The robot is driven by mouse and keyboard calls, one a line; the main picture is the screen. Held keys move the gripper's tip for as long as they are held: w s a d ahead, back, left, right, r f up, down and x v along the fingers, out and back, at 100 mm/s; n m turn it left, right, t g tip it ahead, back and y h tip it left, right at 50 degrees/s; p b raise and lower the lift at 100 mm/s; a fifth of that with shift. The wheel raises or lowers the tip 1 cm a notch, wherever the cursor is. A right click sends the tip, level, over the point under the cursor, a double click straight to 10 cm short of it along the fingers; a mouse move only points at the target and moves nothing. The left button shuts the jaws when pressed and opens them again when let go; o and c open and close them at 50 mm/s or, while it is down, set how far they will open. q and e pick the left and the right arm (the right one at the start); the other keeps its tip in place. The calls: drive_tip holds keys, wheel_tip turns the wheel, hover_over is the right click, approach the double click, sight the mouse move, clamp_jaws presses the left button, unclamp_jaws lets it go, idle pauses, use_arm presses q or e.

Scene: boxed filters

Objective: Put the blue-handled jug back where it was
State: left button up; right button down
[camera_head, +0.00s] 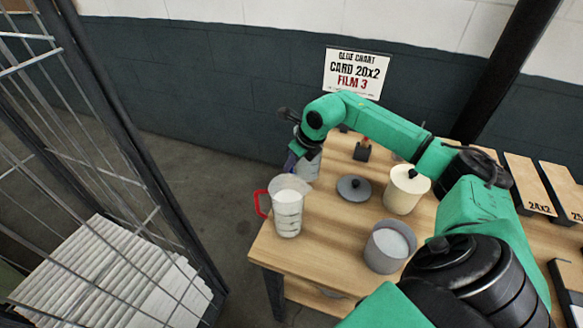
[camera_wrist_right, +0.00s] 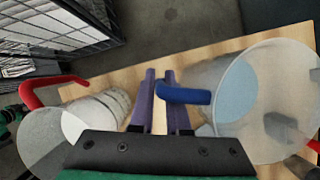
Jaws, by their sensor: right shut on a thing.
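The blue-handled jug (camera_head: 308,167) is a clear jug near the table's far left edge, partly hidden by my arm in the head view. In the right wrist view its wide mouth and wall (camera_wrist_right: 270,85) fill the right side, with its blue handle (camera_wrist_right: 185,96) at my fingers. My right gripper (camera_head: 291,160) is shut on that handle; its purple fingers (camera_wrist_right: 155,100) show in the wrist view. I cannot tell whether the jug's base touches the table. A red-handled jug (camera_head: 288,212) with white contents stands in front of it. My left gripper is not in view.
The wooden table (camera_head: 325,255) also holds a grey lid (camera_head: 353,188), a cream canister (camera_head: 406,190), a grey pot (camera_head: 386,252) and a small dark holder (camera_head: 362,151). Boxes (camera_head: 528,185) stand at right. A wire cage (camera_head: 130,150) with stacked white filters (camera_head: 110,275) is at left.

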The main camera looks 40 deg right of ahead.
wheel_tip(320, 180, down, 2)
drive_tip(key=shift+s+f+p, duration=0.1)
drive_tip(key=shift+f+p, duration=0.05)
drive_tip(key=shift+p, duration=0.15)
drive_tip(key=shift+f, duration=0.25)
drive_tip(key=c, duration=0.9)
unclamp_jaws()
drive_tip(key=shift+r, duration=0.1)
drive_tip(key=shift+s+d+r+b, duration=0.1)
drive_tip(key=shift+r+b, duration=0.15)
drive_tip(key=shift+b, duration=0.1)
drive_tip(key=b+v, duration=0.3)
drive_tip(key=v, duration=0.8)
drive_tip(key=shift+r+b, duration=0.2)
drive_tip(key=shift+b, duration=0.15)
